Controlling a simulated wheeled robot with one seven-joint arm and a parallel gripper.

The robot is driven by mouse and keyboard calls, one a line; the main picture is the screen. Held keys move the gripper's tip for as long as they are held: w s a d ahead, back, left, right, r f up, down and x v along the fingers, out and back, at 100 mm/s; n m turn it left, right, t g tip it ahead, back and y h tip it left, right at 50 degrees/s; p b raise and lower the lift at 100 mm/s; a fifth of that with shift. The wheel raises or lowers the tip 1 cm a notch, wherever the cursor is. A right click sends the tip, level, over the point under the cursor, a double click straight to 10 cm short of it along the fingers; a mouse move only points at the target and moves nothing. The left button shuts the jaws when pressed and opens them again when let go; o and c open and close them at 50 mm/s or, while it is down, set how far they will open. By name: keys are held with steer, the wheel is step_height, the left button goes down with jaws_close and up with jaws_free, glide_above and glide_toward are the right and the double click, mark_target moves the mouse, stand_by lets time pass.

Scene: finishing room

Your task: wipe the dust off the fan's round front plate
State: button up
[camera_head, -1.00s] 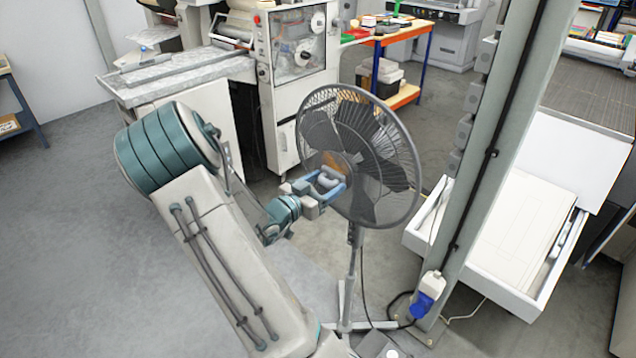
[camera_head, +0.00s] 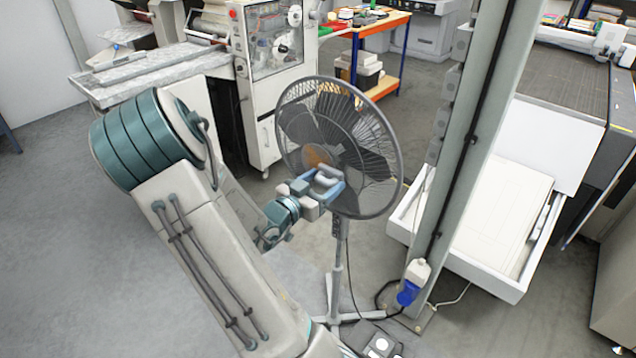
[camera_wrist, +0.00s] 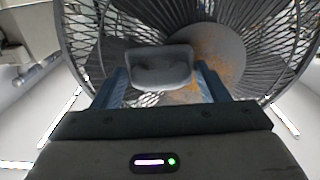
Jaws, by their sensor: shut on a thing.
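A grey pedestal fan (camera_head: 378,190) stands upright, its wire cage facing my arm. Its round front plate (camera_wrist: 222,45) is grey with orange-brown dust in patches over much of it. The plate also shows in the head view (camera_head: 314,156), partly covered by my gripper. My gripper (camera_head: 325,186), with blue fingers, is shut on a grey, rounded wiping pad (camera_wrist: 162,68). In the wrist view the pad lies in front of the cage, overlapping the plate's left edge. I cannot tell whether the pad touches it.
A grey-green post (camera_head: 470,150) stands right of the fan, with a blue plug (camera_head: 408,292) at its foot. An open white drawer (camera_head: 465,262) is beyond the post. A machine (camera_head: 268,75) stands behind the fan. Cables and a small box lie near the fan's base.

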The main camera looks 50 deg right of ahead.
steer(key=shift+s+r, duration=0.1)
steer(key=shift+r, duration=0.55)
steer(key=shift+w+a+f+p, duration=0.1)
steer(key=shift+w+a+p, duration=0.1)
steer(key=shift+w, duration=1.55)
steer(key=shift+w+a+r+p, duration=0.1)
steer(key=shift+w+p, duration=0.05)
steer(key=shift+w, duration=1.65)
steer(key=shift+w+a+f+p, duration=0.1)
steer(key=shift+w+a+p, duration=0.1)
steer(key=shift+w, duration=1.55)
steer(key=shift+d+r+p, duration=0.1)
steer(key=shift+r+p, duration=0.5)
steer(key=shift+r, duration=0.25)
steer(key=shift+s+d+b, duration=0.15)
steer(key=shift+s+b, duration=0.1)
steer(key=shift+s, duration=1.5)
steer(key=shift+s+d+b, duration=0.15)
steer(key=shift+s+b, duration=0.15)
steer(key=shift+s, duration=1.45)
steer(key=shift+s+d+b, duration=0.15)
steer(key=shift+s+b, duration=0.1)
steer(key=shift+s, duration=1.5)
steer(key=a+p, duration=0.1)
steer(key=a, duration=0.5)
steer(key=shift+s, duration=0.2)
